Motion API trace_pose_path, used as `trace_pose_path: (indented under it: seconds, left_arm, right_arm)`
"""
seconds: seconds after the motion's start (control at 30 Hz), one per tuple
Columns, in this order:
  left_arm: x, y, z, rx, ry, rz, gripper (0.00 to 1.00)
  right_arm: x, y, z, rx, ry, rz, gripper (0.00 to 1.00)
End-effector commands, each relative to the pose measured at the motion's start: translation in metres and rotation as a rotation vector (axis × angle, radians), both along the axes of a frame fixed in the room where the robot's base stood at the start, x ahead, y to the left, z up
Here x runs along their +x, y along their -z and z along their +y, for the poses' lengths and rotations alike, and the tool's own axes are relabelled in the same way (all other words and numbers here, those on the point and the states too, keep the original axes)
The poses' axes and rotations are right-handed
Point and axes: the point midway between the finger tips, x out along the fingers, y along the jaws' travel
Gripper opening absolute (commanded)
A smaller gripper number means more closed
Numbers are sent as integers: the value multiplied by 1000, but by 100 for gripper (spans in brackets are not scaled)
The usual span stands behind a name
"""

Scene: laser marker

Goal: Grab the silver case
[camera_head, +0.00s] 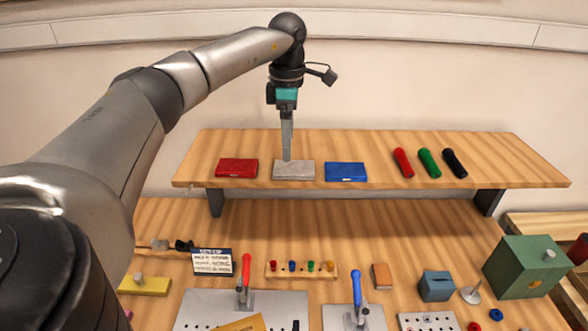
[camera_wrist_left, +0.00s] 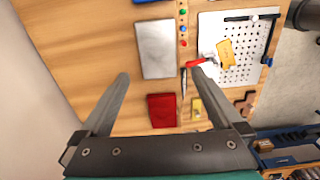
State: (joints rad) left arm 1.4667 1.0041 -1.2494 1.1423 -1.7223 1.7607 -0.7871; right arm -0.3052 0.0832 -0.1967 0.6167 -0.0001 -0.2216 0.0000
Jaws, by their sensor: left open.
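The silver case (camera_head: 294,170) lies flat on the raised wooden shelf, between the red case (camera_head: 237,168) and the blue case (camera_head: 346,172). In the left wrist view the silver case (camera_wrist_left: 155,48) shows whole, just beyond my fingertips. My left gripper (camera_head: 287,158) points down, its fingers seen edge-on and overlapping the silver case's back edge in the head view. In the wrist view the left gripper (camera_wrist_left: 160,77) has its fingers spread wide with nothing between them. Its height above the shelf is hard to tell. My right gripper is not in view.
Red (camera_head: 403,162), green (camera_head: 429,163) and black (camera_head: 455,163) cylinders lie on the shelf's right part. The lower bench holds red-handled (camera_head: 246,270) and blue-handled (camera_head: 357,286) clamps, a peg strip (camera_head: 301,271) and a green box (camera_head: 524,266). A wall stands behind the shelf.

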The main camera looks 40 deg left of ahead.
Motion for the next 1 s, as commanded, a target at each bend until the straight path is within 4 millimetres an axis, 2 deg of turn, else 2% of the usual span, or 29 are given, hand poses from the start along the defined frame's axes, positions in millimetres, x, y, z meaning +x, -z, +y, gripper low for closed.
trace_pose_path:
  seconds: [0.27,0.5,0.63,0.83,1.0]
  left_arm:
    - [0,22,0,-1,0,3,100]
    - [2,56,0,-2,0,1,100]
    - [2,63,0,-2,1,0,100]
    - [2,64,0,-2,0,-2,100]
    - [2,63,0,-2,0,-2,81]
  right_arm:
    - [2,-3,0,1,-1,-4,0]
    - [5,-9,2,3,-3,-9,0]
    - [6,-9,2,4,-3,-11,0]
    - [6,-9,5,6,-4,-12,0]
    - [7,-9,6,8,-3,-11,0]
